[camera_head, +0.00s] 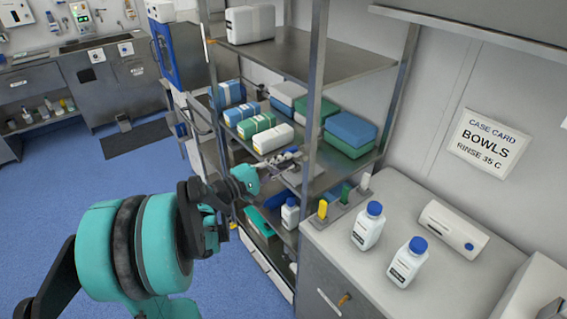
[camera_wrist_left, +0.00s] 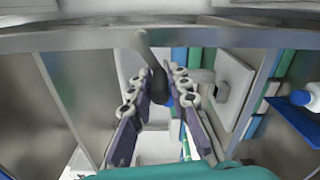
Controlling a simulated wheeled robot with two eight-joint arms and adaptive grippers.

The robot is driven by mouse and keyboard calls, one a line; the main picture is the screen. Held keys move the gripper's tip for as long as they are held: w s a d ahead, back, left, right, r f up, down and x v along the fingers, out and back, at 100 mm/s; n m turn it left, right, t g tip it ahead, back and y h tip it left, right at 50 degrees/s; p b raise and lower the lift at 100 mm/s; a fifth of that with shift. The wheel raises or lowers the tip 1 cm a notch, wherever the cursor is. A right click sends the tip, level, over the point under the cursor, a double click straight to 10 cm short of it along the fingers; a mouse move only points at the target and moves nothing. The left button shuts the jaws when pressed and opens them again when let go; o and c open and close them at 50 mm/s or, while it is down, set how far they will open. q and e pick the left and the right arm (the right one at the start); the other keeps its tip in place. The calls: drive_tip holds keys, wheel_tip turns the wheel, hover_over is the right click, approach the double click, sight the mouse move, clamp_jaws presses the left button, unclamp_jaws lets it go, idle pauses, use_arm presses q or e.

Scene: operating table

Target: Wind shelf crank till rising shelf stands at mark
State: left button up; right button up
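My left gripper (camera_head: 280,160) reaches into the open metal shelf rack (camera_head: 316,90) at middle height. In the left wrist view its two fingers (camera_wrist_left: 158,98) stand apart. A grey crank arm (camera_wrist_left: 142,45) comes down from a metal shelf edge (camera_wrist_left: 150,38), and its dark knob (camera_wrist_left: 158,86) sits between the fingers. Gaps seem to show beside the knob, so I see no firm grip. In the head view the crank is hidden or too small to make out. I cannot tell which shelf rises, and I see no clear height mark. My right gripper is not in view.
Blue, green and white packs (camera_head: 348,132) lie on the rack's shelves. A grey counter (camera_head: 430,285) at right holds two white bottles (camera_head: 368,228) with blue caps, a white device (camera_head: 453,230) and small coloured items. The blue floor (camera_head: 60,210) at left is open.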

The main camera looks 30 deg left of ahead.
use_arm(q)
drive_tip(key=shift+o, duration=1.2)
drive_tip(key=shift+s+a, duration=0.1)
drive_tip(key=shift+s, duration=0.1)
drive_tip(key=v, duration=1.1)
drive_tip(key=shift+s, duration=0.3)
